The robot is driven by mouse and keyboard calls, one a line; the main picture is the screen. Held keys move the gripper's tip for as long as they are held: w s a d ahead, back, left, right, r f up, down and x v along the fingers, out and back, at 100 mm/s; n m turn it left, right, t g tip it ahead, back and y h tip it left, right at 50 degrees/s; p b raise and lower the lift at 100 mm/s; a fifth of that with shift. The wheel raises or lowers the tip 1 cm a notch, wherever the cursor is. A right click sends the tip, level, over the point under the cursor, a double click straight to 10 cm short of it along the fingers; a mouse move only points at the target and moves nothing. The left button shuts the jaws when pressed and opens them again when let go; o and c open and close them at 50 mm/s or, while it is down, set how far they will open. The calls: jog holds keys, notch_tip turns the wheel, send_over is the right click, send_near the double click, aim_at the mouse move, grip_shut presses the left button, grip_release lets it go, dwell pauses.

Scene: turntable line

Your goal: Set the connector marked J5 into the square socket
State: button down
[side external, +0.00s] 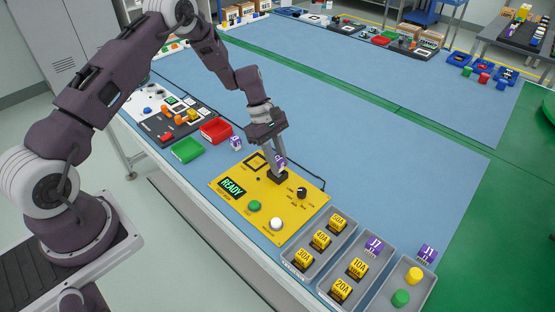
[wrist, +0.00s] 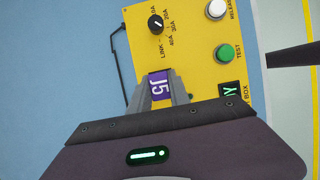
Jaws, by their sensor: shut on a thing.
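My gripper (side external: 279,158) is shut on the purple connector marked J5 (wrist: 159,85), held between its fingertips over the yellow panel (side external: 228,171). The connector also shows in the side view (side external: 282,164). A black raised socket (side external: 278,177) is on the panel directly below the connector. The connector's lower end is at or just above it; I cannot tell whether it is inside.
The panel carries a lit READY display (side external: 232,189), a green button (side external: 255,205), a white button (side external: 276,224) and a black knob (side external: 302,192). Grey trays (side external: 320,262) hold yellow blocks and connector J7 (side external: 374,246). Connector J1 (side external: 427,254) is at right. Red (side external: 216,131) and green (side external: 187,150) bins stand left.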

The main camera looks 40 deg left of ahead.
jog(key=shift+f, duration=0.7)
jog(key=c, duration=1.1)
grip_release()
jog(key=shift+c, duration=0.2)
jog(key=shift+r, duration=0.1)
jog(key=v, duration=0.7)
